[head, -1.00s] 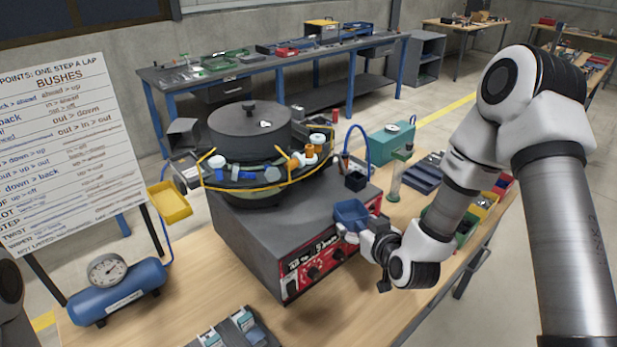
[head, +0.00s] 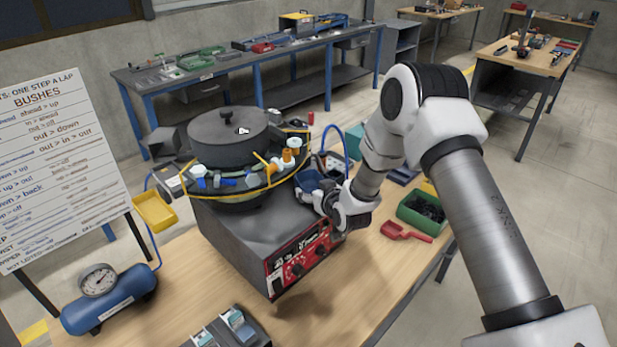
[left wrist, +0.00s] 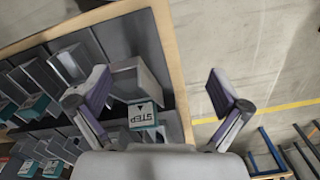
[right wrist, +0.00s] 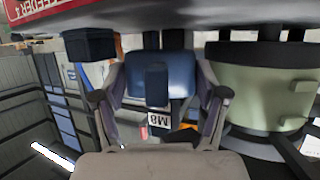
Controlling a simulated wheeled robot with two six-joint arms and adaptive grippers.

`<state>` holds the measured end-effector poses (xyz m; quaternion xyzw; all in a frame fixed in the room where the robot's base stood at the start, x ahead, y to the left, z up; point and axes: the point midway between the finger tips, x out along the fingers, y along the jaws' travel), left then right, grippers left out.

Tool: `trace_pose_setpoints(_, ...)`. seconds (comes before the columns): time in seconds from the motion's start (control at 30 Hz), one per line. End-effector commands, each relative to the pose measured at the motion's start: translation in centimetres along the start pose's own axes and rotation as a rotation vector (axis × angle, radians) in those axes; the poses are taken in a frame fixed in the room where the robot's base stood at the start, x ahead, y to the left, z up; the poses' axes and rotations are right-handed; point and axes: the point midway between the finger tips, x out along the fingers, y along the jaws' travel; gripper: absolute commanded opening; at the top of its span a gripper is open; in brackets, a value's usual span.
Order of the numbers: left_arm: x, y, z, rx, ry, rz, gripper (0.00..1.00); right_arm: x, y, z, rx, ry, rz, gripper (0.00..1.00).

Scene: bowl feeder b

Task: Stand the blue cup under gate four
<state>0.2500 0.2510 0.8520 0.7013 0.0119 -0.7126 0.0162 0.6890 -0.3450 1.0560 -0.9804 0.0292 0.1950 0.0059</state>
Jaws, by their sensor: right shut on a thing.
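The blue cup (head: 308,181) is beside the right end of the bowl feeder (head: 228,140), below its bowl rim. My right gripper (head: 322,198) is shut on it. In the right wrist view the cup (right wrist: 160,76) sits between the two fingers (right wrist: 160,98), with a handle-like tab facing the camera. I cannot tell which outlet is gate four, or whether the cup touches anything below. My left gripper (left wrist: 158,80) is open and empty above a tray with grey boxes and a block marked STEP (left wrist: 141,113); it is out of the head view.
The feeder's red control panel (head: 298,255) faces the bench front. A green bin (head: 422,208) and a red scoop (head: 405,232) lie to the right. In the right wrist view a pale green vessel (right wrist: 258,85) stands close right of the cup and a black block (right wrist: 90,45) left.

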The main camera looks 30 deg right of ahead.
Motion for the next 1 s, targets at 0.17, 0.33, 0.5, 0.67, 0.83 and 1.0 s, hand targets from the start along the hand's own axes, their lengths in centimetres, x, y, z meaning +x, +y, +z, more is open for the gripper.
trace_pose_setpoints(0.17,-1.1,-0.1,-1.1,-0.009,0.033,-0.002,0.97,2.7,0.1,-2.4,-0.002,0.025,0.002,0.06)
trace_pose_setpoints(0.33,-2.6,0.0,-1.4,-0.008,0.042,-0.002,0.97,3.9,0.1,-2.2,0.001,0.021,0.002,0.06)
trace_pose_setpoints(0.5,-2.2,0.0,-1.2,-0.005,0.035,-0.001,0.97,4.0,0.1,-1.7,0.001,0.019,0.002,0.06)
trace_pose_setpoints(0.67,-2.1,0.0,-1.2,-0.003,0.036,-0.002,0.97,4.0,0.1,-1.5,0.001,0.016,0.002,0.97)
trace_pose_setpoints(0.83,-2.1,0.0,-1.1,-0.002,0.034,-0.001,0.97,4.0,0.1,-1.5,0.001,0.015,0.002,0.97)
trace_pose_setpoints(1.0,-1.9,0.0,-1.1,-0.001,0.032,-0.001,0.97,3.4,0.1,-1.4,0.002,0.015,0.002,0.97)
